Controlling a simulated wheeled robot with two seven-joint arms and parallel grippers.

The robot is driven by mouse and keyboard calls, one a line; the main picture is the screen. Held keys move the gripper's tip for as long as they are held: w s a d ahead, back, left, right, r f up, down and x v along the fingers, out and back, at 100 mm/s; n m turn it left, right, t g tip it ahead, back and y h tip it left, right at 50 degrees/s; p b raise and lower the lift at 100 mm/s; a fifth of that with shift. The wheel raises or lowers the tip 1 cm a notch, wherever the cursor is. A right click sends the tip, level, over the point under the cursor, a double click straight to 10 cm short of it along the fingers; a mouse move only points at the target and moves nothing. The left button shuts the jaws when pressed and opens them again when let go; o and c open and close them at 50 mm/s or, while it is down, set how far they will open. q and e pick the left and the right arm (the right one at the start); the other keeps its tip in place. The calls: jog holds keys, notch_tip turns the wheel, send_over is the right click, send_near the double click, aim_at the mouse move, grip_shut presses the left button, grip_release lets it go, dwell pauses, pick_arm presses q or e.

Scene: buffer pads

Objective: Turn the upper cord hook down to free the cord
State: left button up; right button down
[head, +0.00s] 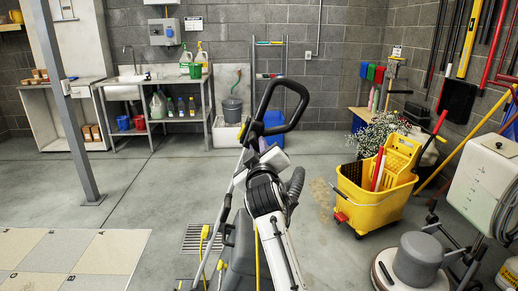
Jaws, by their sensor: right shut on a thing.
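A floor machine's tall handle stands in the middle of the head view, with a black loop grip (296,92) at its top and a slim grey pole (213,240) running down. My right arm rises in front of it. My right gripper (248,133) is at the upper pole, just under the loop, shut on what seems to be the upper cord hook. The hook is too small and covered to tell its angle. Yellow cord (257,262) shows low beside my arm, and a yellow piece (204,232) shows left of the pole. My left gripper is out of view.
A yellow mop bucket (372,205) stands to the right, with a grey round floor machine (417,262) nearer. A sink bench (150,85) is at the back left. A post (70,110) and pale floor pads (75,255) are left. Floor between is clear.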

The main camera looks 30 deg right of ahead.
dwell(0.4)
jog(key=c, duration=1.7)
grip_release()
